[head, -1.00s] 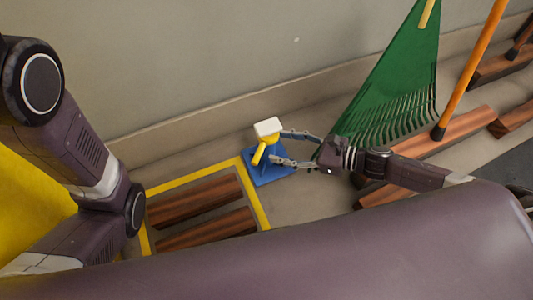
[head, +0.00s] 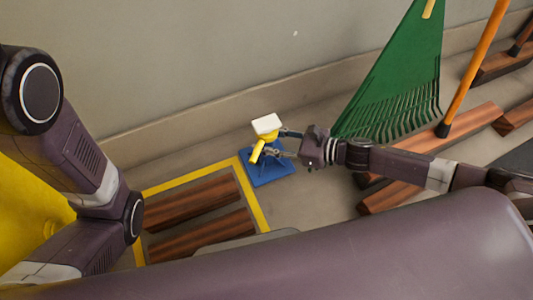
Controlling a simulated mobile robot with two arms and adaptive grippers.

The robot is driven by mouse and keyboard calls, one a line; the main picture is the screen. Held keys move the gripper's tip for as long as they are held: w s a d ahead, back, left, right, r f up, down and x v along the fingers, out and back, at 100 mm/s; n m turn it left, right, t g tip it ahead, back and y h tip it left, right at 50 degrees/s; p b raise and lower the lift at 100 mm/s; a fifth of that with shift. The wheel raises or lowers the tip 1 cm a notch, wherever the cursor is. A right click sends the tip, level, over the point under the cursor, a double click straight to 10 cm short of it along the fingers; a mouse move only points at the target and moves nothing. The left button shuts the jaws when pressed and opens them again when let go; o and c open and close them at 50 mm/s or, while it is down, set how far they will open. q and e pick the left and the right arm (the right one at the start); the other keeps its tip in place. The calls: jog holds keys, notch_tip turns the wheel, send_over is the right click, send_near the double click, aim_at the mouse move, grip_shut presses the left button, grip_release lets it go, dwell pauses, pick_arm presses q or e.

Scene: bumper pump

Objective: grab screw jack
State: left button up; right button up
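The screw jack has a blue square base (head: 266,172), a yellow body (head: 258,150) and a white top block (head: 266,124). It stands upright on the floor near the wall, in the middle of the head view. My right gripper (head: 277,142) reaches it from the right. Its two fingers are apart at the yellow body, just below the white top. The fingertips are partly hidden by the jack, so I cannot tell whether they press on it. My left arm shows at the left, but its gripper is out of view.
Brown wooden planks (head: 195,203) lie inside a yellow floor frame (head: 252,197) left of the jack. A green rake head (head: 400,85) leans on the wall at right, with an orange pole (head: 474,65) and more planks (head: 450,128) beside it. The wall rises behind the jack.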

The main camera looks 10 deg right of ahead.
grip_shut()
